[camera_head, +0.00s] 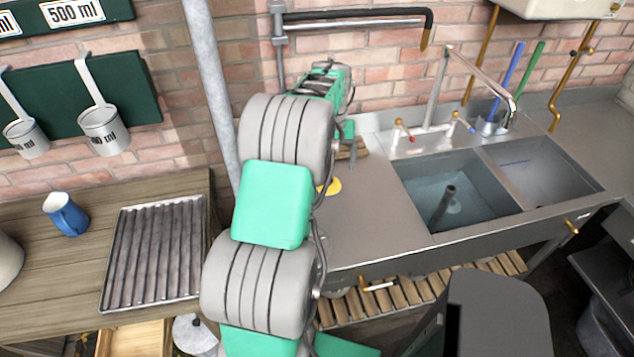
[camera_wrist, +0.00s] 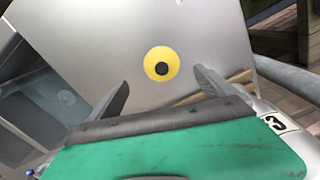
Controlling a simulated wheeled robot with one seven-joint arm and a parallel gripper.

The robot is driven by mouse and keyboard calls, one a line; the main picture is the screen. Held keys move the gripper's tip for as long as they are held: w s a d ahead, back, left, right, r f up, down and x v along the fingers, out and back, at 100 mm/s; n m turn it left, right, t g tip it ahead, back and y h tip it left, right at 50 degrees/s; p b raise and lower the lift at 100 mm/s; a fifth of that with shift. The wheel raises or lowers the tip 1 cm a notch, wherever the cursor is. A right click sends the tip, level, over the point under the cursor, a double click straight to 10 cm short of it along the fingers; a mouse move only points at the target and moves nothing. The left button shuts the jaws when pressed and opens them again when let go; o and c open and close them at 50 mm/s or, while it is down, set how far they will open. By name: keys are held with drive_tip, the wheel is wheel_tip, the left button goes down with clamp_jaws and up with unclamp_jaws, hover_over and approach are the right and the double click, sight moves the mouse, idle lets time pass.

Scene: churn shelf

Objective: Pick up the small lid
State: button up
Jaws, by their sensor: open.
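The small lid is a yellow disc with a black knob (camera_wrist: 162,63), lying flat on the steel counter in the wrist view. In the head view the lid (camera_head: 333,187) shows only partly, at the right edge of my arm, which hides the rest. My gripper (camera_wrist: 158,88) is open and empty. Its two fingers show left and right in the wrist view, with the lid between and beyond their tips. The lid appears apart from both fingers.
The steel counter (camera_head: 365,222) is clear right of the lid, up to the sink basin (camera_head: 455,190). A faucet (camera_head: 437,95) stands behind the basin. A wooden piece (camera_wrist: 240,77) lies near the right finger. A ribbed tray (camera_head: 153,250) and blue mug (camera_head: 66,214) are on the left table.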

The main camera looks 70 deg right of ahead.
sight(329, 179)
drive_tip(key=shift+w+f, duration=0.15)
drive_tip(key=shift+f, duration=0.25)
drive_tip(key=f+p, duration=0.2)
drive_tip(key=f, duration=0.5)
drive_tip(key=shift+d, duration=0.2)
drive_tip(key=c, duration=1.5)
